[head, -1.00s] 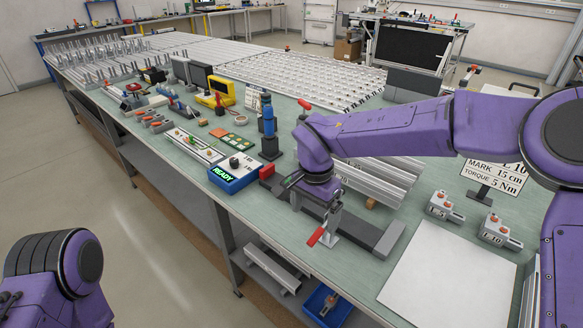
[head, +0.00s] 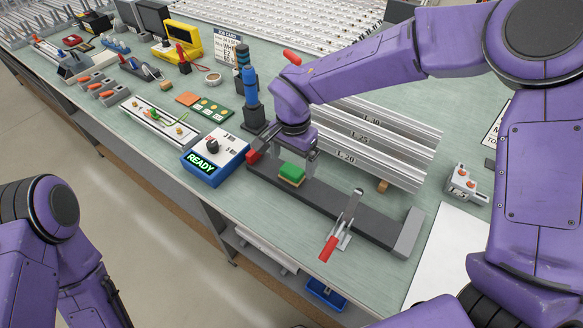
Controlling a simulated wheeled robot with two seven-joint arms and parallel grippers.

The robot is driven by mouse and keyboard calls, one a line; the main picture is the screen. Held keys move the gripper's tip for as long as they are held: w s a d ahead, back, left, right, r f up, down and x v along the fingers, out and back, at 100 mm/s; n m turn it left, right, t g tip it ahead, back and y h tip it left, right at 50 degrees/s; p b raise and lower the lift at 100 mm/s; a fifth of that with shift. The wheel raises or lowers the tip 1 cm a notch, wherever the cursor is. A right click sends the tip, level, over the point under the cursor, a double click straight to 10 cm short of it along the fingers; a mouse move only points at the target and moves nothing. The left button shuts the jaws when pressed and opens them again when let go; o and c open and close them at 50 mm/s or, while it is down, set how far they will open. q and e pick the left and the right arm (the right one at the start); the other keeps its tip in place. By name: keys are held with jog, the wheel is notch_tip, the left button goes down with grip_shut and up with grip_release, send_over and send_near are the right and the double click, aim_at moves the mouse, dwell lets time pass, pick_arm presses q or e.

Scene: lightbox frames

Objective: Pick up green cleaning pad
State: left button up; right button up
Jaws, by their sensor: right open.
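The green cleaning pad (head: 292,172) is a small block with a green top and a yellowish lower layer. It lies on the long dark grey fixture bar (head: 338,203) at the front of the bench. My right gripper (head: 291,154) points down just behind and above the pad, with its jaws open and empty. A finger shows at its right side; the other is partly hidden. I cannot tell whether a finger touches the pad. My left arm shows at the lower left, but its gripper is out of view.
A red-handled toggle clamp (head: 333,243) stands at the bar's front edge, right of the pad. A blue READY box (head: 207,167) is to the left, with a blue tool (head: 251,95) behind it. Metal profiles (head: 375,140) lie behind the bar.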

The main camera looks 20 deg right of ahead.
aim_at(292, 169)
jog(key=shift+s+f+p, duration=0.35)
jog(key=shift+s+f, duration=0.15)
jog(key=shift+s, duration=0.1)
jog(key=shift+f, duration=0.8)
jog(key=w+f, duration=0.2)
jog(key=f, duration=0.1)
jog(key=shift+w, duration=0.4)
jog(key=shift+s+d+r, duration=0.1)
jog(key=shift+s, duration=0.15)
jog(key=shift+s+r, duration=0.15)
jog(key=shift+s, duration=0.1)
jog(key=c, duration=1)
jog(key=shift+w, duration=0.1)
jog(key=shift+c, duration=0.8)
pick_arm(q)
jog(key=shift+s+r, duration=0.35)
jog(key=shift+r, duration=0.45)
